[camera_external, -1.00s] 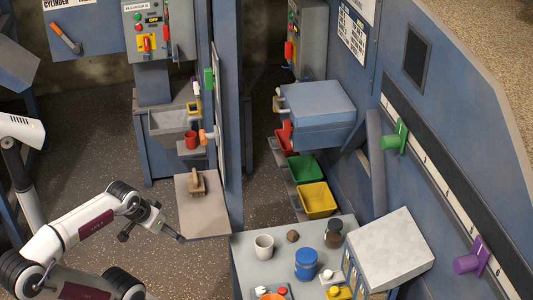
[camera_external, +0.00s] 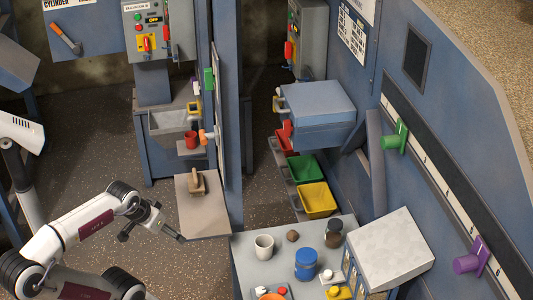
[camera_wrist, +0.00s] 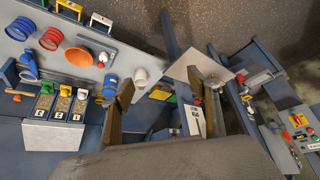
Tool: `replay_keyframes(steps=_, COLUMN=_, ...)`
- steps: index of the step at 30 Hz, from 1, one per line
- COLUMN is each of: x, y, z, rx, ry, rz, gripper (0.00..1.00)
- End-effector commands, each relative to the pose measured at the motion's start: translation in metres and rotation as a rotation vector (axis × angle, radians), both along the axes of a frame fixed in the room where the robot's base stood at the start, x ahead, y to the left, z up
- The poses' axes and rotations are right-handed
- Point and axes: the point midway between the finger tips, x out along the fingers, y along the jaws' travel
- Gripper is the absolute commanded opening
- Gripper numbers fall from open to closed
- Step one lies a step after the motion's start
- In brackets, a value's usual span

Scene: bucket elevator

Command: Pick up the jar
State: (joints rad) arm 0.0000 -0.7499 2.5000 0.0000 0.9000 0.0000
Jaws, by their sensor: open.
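A small dark brown jar (camera_external: 334,238) stands upright on the grey table (camera_external: 262,275) at the lower middle of the external view, behind and right of a blue container (camera_external: 306,264). In the wrist view the jar is too small to make out surely. My gripper (camera_external: 181,238) is left of the table, well apart from the jar, near the front edge of a brown shelf. In the wrist view my gripper's two fingers (camera_wrist: 160,76) are spread, with nothing held between them.
A white cup (camera_external: 264,246) and a brown lump (camera_external: 292,236) stand left of the jar. A grey-topped box (camera_external: 392,248) is close on its right. A brown shelf with a wooden-handled brush (camera_external: 197,183) and a blue post lie between my gripper and the back.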

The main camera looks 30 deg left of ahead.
Motion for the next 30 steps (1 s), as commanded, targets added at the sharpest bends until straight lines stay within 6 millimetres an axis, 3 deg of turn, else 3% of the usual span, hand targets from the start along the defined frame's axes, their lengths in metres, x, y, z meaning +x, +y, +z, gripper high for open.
replay_keyframes(steps=23, x=0.001, y=0.0, z=0.0, rx=0.0, ry=-0.001, rz=0.0, gripper=0.58)
replay_keyframes(steps=30, x=0.018, y=-0.004, z=0.003, rx=-0.003, ry=-0.017, rz=-0.014, gripper=0.58)
